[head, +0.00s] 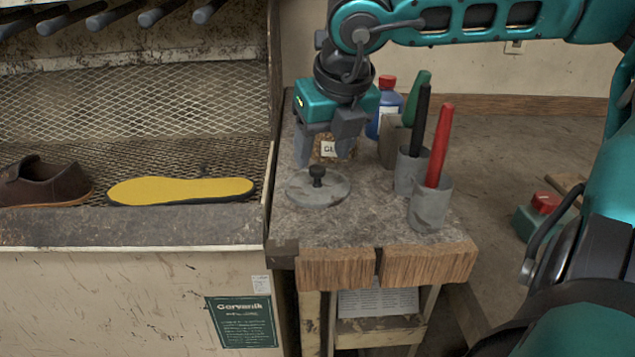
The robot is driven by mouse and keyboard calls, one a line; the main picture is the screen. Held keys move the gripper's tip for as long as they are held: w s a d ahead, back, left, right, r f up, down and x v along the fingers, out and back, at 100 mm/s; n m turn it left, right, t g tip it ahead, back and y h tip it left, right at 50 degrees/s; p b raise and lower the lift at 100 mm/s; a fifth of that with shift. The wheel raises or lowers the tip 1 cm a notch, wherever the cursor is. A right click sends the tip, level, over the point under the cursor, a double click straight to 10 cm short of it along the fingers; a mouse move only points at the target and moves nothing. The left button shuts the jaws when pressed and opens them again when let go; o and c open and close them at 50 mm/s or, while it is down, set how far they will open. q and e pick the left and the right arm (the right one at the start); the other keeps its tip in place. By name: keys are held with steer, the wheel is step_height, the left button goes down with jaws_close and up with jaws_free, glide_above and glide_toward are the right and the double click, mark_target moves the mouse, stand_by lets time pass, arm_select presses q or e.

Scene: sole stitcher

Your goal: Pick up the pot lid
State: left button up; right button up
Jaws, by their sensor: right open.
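The pot lid (330,190) is a grey round disc with a black knob (317,176) on top. It lies flat near the left edge of the small worktable (390,225). My right gripper (323,158) points down just above and behind the lid, with its two grey fingers apart and nothing seen between them but a jar farther back. Whether the fingers touch anything is hard to tell. My left gripper is not in the head view.
A labelled jar (328,149) stands behind the lid. Two grey cups (430,210) with red and black-handled tools stand to the right, with a blue bottle (386,112) behind. A mesh-backed bench (130,228) on the left holds a yellow sole (180,189) and a brown shoe (45,182).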

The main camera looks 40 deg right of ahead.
mark_target(317, 167)
steer(key=shift+x, duration=1.6)
steer(key=shift+a, duration=0.2)
steer(key=c, duration=0.5)
jaws_close()
steer(key=shift+r, duration=0.1)
